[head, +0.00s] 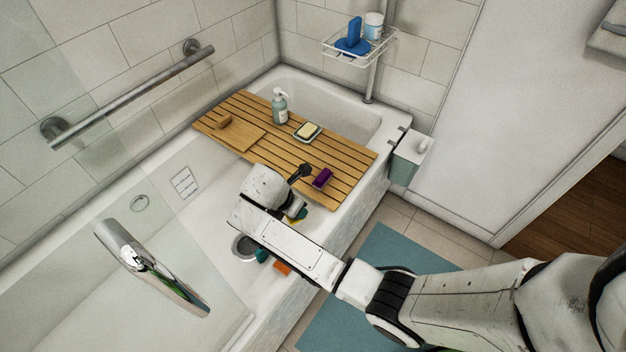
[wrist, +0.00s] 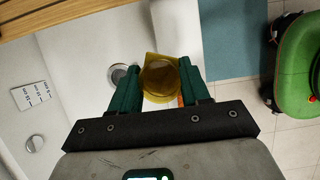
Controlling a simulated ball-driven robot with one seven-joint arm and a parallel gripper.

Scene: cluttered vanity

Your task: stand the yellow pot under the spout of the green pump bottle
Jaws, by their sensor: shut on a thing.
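The yellow pot (wrist: 160,82) is between the two dark green fingers of my gripper (wrist: 159,66) in the wrist view, and the gripper is shut on it. The pot's open round mouth faces the wrist camera. In the head view my arm hides most of the gripper, and only a bit of yellow (head: 293,220) shows beside a green finger, over the tub's near side. The green pump bottle (head: 280,107) stands upright on the slatted wooden board (head: 352,166), with a white pump head on top. The pot is apart from it, off the board's near edge.
The board lies across the tub (head: 75,290). An orange thing (head: 282,268) shows below my arm.

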